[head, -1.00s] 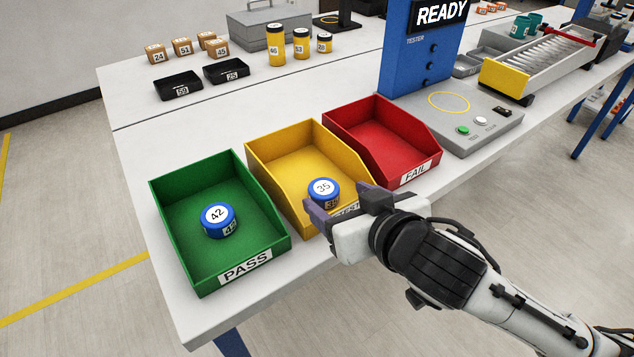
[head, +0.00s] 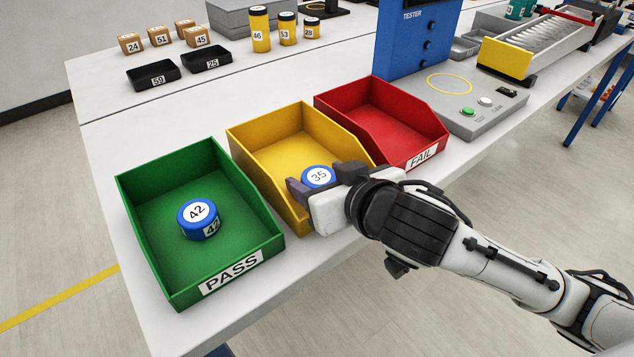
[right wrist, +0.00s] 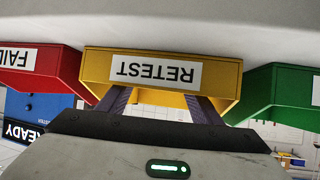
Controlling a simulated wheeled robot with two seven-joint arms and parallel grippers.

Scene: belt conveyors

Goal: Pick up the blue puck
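A blue puck marked 35 (head: 318,175) lies in the yellow bin (head: 250,150). Another blue puck marked 42 (head: 200,212) lies in the green PASS bin (head: 268,235). My right gripper (head: 322,178) is at the front of the yellow bin, its fingers spread on either side of puck 35 in the picture and partly hiding it. I cannot tell whether they touch it. The right wrist view shows the open fingers (right wrist: 160,103) against the yellow bin's RETEST front (right wrist: 92,66); no puck shows there. My left gripper is out of view.
A red FAIL bin (head: 325,105) stands right of the yellow one. The blue tester (head: 418,45) is behind it. Black trays (head: 152,76), numbered boxes (head: 160,36) and yellow canisters (head: 260,30) stand at the back. The table's front edge is near my right arm.

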